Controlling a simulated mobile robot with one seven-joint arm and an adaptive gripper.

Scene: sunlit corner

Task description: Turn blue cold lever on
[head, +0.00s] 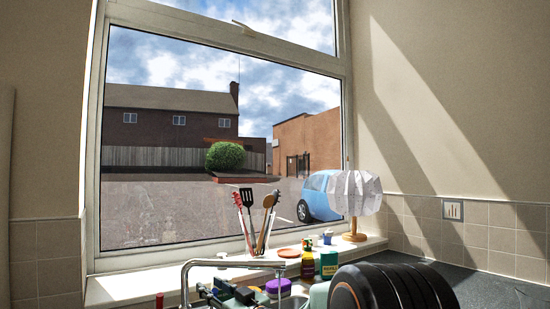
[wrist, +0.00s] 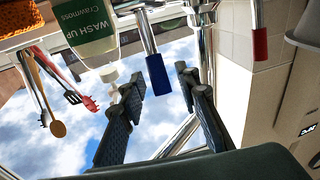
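The blue cold lever (wrist: 158,75) hangs at the centre of the wrist view, a blue grip on a metal stem. My gripper (wrist: 162,80) is open, with one dark finger on each side of the blue grip. Gaps show between the grip and both fingers; whether they are level in depth I cannot tell. The red lever (wrist: 260,42) is to the right in the wrist view. Its red tip (head: 159,300) also shows at the bottom of the head view. The metal tap spout (head: 222,262) arches near my gripper (head: 228,293). I cannot make out the blue lever in the head view.
Utensils in a holder (head: 257,222), small containers and a green-labelled bottle (head: 328,265) stand along the sill. A paper lamp (head: 355,192) is at its right end. In the wrist view, a wash-up bottle (wrist: 86,32) is left of the blue lever.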

